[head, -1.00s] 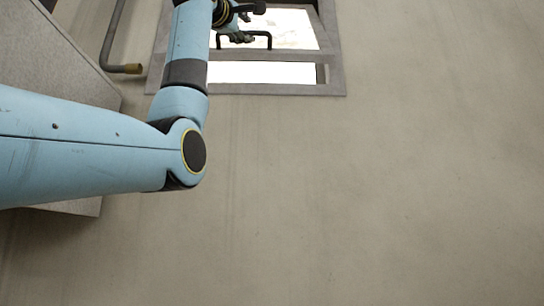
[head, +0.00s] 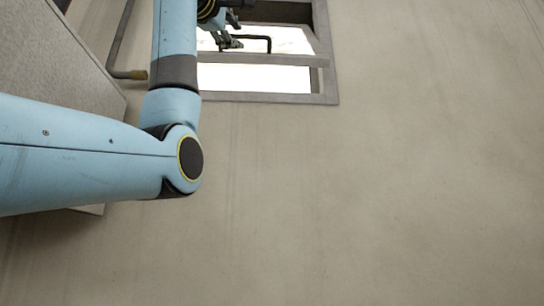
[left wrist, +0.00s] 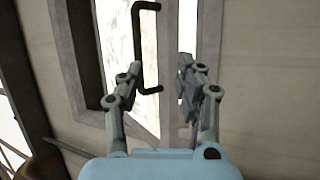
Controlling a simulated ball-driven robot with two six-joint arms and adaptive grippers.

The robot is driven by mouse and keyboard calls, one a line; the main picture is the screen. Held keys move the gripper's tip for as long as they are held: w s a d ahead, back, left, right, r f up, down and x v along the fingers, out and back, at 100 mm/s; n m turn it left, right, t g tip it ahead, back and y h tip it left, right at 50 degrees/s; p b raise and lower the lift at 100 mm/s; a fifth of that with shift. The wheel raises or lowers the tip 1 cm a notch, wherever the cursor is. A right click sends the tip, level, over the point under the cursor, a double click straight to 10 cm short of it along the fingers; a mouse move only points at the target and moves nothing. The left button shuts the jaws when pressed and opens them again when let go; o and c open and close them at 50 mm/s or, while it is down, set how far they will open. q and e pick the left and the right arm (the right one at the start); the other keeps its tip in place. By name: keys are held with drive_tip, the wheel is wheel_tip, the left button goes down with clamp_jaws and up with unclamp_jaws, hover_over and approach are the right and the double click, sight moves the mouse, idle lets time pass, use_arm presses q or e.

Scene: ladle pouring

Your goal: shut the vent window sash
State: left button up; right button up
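The vent window sash (head: 290,60) is a grey-framed pane in the wall window at the top of the head view. A bright gap shows between its lower bar and the window frame (head: 270,98). A black bent handle (head: 268,44) is on the sash; it also shows in the left wrist view (left wrist: 138,30). My left gripper (head: 230,40) is at the handle's left end. My right gripper is out of view.
A grey speckled box-like panel (head: 45,50) stands at the left, close to my left arm. A grey pipe with a brass-coloured end (head: 138,75) runs down left of the window. The wall right of and below the window is bare.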

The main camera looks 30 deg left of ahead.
use_arm(q)
drive_tip(key=shift+w+d+f+m+g+h+b, duration=0.3)
drive_tip(key=shift+w+f+m+g, duration=0.6)
drive_tip(key=shift+w+f, duration=3.7)
drive_tip(key=shift+w+d+f+m+g+h+b, duration=0.1)
drive_tip(key=shift+w+f+m+g+b, duration=0.8)
drive_tip(key=shift+f, duration=6.75)
drive_tip(key=shift+w+d+f+m+g+h+p, duration=0.15)
drive_tip(key=shift+w+f+m+g, duration=0.75)
drive_tip(key=shift+w+f, duration=4.1)
drive_tip(key=shift+s+d+f, duration=0.1)
drive_tip(key=shift+s+f, duration=0.85)
drive_tip(key=shift+s, duration=0.25)
